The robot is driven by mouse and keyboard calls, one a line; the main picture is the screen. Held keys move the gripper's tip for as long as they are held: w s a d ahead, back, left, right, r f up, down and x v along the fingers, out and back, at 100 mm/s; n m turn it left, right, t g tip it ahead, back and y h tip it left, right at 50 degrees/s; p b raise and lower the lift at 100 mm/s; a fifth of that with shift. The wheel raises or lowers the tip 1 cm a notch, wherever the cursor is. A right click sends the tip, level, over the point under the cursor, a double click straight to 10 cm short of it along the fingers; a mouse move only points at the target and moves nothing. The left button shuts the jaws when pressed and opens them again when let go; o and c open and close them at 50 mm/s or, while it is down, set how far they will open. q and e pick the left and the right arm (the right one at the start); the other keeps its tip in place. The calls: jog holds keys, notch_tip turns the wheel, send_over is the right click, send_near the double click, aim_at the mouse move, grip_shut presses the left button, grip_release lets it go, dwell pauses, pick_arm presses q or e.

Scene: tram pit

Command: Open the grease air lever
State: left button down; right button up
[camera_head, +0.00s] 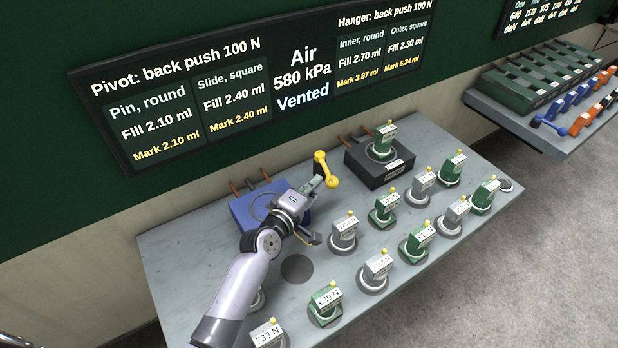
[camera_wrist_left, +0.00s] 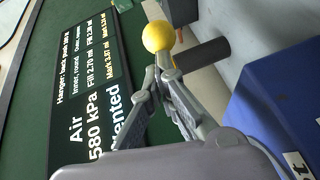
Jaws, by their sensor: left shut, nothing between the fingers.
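The grease air lever (camera_head: 326,169) is yellow with a ball at each end and sits between the blue block and the black block at the back of the table. In the left wrist view its yellow ball (camera_wrist_left: 158,37) is just beyond my fingertips, with a dark round stub beside it. My left gripper (camera_head: 314,184) is shut and empty, its tips close to the lever; whether they touch it I cannot tell. It also shows in the left wrist view (camera_wrist_left: 160,70). The wall display (camera_head: 302,75) reads Air 580 kPa, Vented. My right gripper is not in view.
The blue block (camera_head: 243,212) lies under my left gripper. The black block (camera_head: 378,170) carries a green piece. Several green and grey labelled pieces (camera_head: 343,235) stand on the grey table (camera_head: 190,255). A second bench (camera_head: 500,117) with a green rack stands at the right.

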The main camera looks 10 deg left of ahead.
aim_at(334, 181)
pick_arm(q)
jog(key=shift+w+d+p, duration=0.25)
jog(key=shift+d+p, duration=0.05)
jog(key=shift+d, duration=0.95)
jog(key=shift+w+d, duration=0.35)
jog(key=shift+d, duration=0.55)
